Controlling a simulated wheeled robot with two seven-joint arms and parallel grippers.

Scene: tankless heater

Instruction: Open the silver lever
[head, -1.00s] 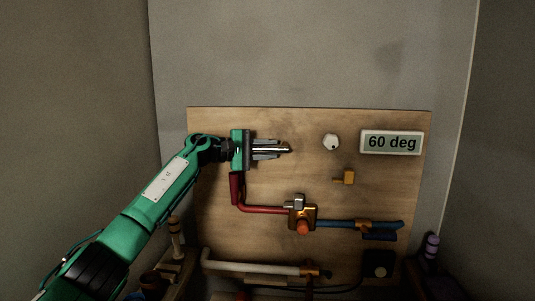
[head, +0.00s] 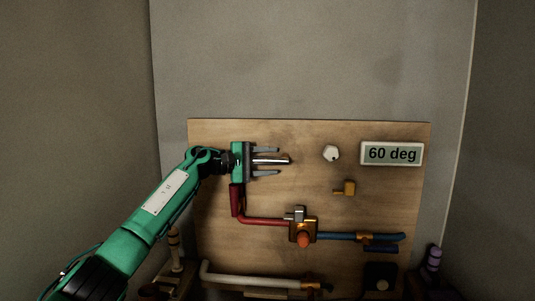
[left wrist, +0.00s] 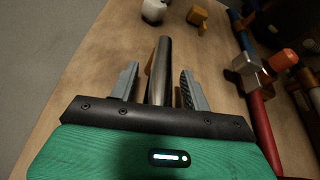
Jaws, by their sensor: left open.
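The silver lever (head: 274,160) is a metallic bar at the upper left of the wooden board. It also shows in the left wrist view (left wrist: 160,70), running lengthwise between the fingers. My left gripper (head: 279,161) is open, with one finger above the lever and one below it in the head view. In the left wrist view the gripper (left wrist: 158,82) has a visible gap between each finger and the lever. The lever's near end is hidden by the gripper body. My right gripper is not in view.
The wooden board (head: 220,137) bears a white knob (head: 331,153), a "60 deg" display (head: 392,154) and a small yellow fitting (head: 346,188). Below are a red pipe (head: 262,221), a copper valve (head: 303,232) with a silvery block, and a blue pipe (head: 335,236). Wall space above is clear.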

